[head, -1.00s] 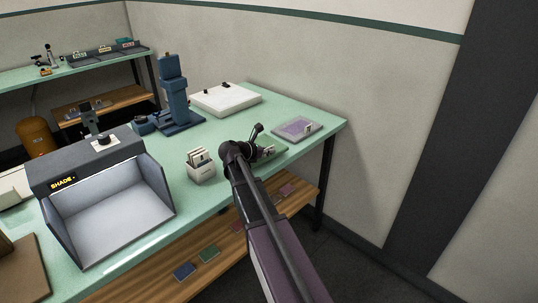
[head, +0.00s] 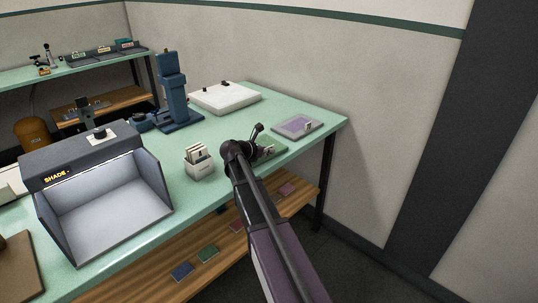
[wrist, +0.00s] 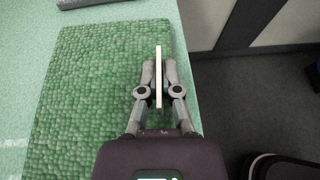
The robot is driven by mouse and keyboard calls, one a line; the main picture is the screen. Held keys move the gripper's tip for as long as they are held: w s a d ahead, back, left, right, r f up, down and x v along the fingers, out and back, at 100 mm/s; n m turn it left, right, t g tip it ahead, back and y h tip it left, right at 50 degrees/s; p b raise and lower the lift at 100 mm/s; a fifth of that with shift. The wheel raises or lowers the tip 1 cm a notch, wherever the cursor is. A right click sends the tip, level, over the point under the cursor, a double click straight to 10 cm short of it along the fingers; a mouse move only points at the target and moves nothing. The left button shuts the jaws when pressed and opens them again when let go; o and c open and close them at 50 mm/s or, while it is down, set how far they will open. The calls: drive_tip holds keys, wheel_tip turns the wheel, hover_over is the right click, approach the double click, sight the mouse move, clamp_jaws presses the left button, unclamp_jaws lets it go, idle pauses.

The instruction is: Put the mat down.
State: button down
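The green mat (wrist: 95,100), with a bumpy surface, lies flat at the table's front edge in the wrist view. Part of it shows beyond my wrist in the head view (head: 270,151). A thin pale upright tab (wrist: 158,60) stands near its right side. My gripper (wrist: 159,78) has one finger on each side of this tab and looks closed on it. Whether the mat's underside touches the table or hangs just above it, I cannot tell. In the head view my wrist hides the fingers.
A purple mat in a grey tray (head: 295,127) lies to the right on the green table (head: 225,128). A white card box (head: 199,165) stands left of my wrist.

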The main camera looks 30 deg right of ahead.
drive_tip(key=shift+f, duration=0.1)
idle(0.3)
drive_tip(key=shift+f, duration=0.15)
drive_tip(key=c, duration=0.8)
unclamp_jaws()
drive_tip(key=p+v, duration=0.4)
drive_tip(key=v, duration=0.8)
drive_tip(key=shift+a+p, duration=0.25)
drive_tip(key=shift+p, duration=0.1)
drive_tip(key=shift+s+a+r, duration=0.15)
drive_tip(key=shift+a+r, duration=0.15)
drive_tip(key=shift+a, duration=0.35)
